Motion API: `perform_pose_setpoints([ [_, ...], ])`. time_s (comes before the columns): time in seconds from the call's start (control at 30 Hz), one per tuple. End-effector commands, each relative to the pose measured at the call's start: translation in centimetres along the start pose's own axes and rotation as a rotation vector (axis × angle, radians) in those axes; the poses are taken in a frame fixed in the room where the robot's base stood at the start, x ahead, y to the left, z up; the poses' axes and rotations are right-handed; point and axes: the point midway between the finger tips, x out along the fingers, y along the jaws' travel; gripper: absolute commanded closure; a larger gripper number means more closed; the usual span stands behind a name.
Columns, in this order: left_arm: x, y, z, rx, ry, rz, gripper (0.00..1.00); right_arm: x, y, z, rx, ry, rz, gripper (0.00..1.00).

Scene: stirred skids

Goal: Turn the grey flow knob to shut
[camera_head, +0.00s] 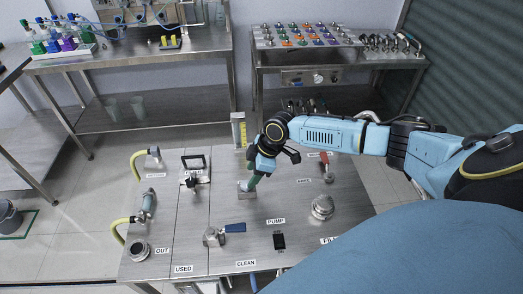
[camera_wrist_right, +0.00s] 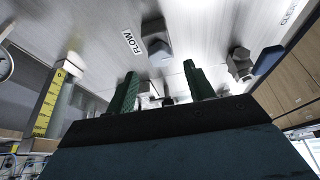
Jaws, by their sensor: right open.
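The grey flow knob (camera_wrist_right: 157,46) stands beside the FLOW label (camera_wrist_right: 131,42) in the right wrist view. In the head view only a bit of grey metal (camera_head: 246,194) shows below my right gripper (camera_head: 251,184), which largely covers that spot. In the wrist view the two green fingers of the right gripper (camera_wrist_right: 160,76) are spread apart, with the knob just past their tips, between their lines. I cannot tell whether a finger touches it. My left gripper is not in view.
A valve with a blue handle (camera_head: 234,228) stands near the CLEAN label. A black-handled fitting (camera_head: 194,163), yellow hoses (camera_head: 137,165), a round metal cap (camera_head: 322,206) and a red-handled valve (camera_head: 325,160) share the steel skid. A yellow-scaled gauge (camera_head: 239,130) stands behind the gripper.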

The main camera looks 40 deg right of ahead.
Motion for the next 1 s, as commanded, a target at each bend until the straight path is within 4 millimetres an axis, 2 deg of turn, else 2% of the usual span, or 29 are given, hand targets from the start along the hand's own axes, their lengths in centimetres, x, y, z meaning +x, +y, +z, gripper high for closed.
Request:
perform_pose_setpoints([
  [0.03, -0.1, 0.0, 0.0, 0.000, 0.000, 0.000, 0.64, -1.4, 0.0, 0.1, -0.003, -0.002, 0.002, 0.47],
  [0.2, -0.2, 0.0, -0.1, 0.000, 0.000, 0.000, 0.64, -5.1, 0.0, 0.1, -0.001, -0.001, 0.002, 0.47],
  [0.4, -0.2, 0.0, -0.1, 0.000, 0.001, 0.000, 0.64, -7.9, 0.0, 0.1, 0.000, 0.000, 0.000, 0.47],
  [0.6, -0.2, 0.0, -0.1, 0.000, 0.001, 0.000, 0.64, -8.8, -0.1, 0.1, 0.001, -0.001, -0.002, 0.47],
  [1.0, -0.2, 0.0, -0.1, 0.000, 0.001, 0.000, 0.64, -8.8, -0.1, 0.0, 0.001, -0.001, -0.001, 0.47],
])
